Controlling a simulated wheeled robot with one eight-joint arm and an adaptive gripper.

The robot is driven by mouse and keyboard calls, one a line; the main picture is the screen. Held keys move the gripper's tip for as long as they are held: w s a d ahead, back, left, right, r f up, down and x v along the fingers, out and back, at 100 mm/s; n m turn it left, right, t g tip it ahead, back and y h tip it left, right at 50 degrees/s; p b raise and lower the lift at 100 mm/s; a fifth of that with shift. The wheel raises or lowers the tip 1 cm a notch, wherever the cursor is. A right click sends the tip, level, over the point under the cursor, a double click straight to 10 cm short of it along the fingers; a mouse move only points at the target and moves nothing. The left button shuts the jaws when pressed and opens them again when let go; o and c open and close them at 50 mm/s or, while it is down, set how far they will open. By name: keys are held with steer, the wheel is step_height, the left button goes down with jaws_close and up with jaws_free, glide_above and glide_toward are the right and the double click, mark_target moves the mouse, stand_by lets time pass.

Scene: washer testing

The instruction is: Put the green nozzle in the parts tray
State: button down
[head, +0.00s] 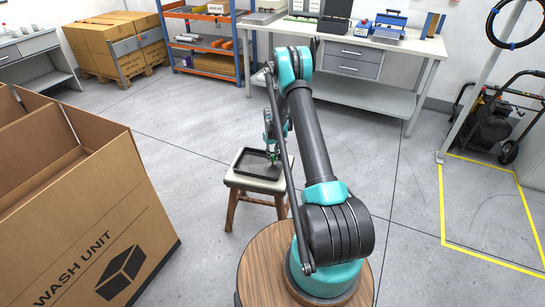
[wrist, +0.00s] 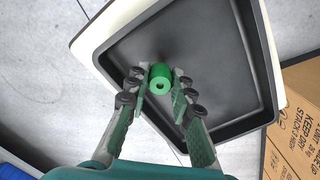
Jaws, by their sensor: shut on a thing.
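The green nozzle (wrist: 160,79) is a small green cylinder with a hole in its end, held between the fingertips of my gripper (wrist: 160,85) in the wrist view. The black parts tray (wrist: 232,62) lies beneath, with raised rims and a bare floor. In the head view the parts tray (head: 249,172) rests on a small stool, and my gripper (head: 272,155) is over its right part. I cannot tell whether the nozzle touches the tray floor.
The stool (head: 242,182) has a pale top and wooden legs. A large open cardboard box (head: 125,205) stands to its left. A workbench (head: 375,92) and a blue shelf (head: 203,47) stand behind.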

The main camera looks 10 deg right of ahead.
steer(key=c, duration=1.3)
jaws_free()
steer(key=shift+f, duration=0.1)
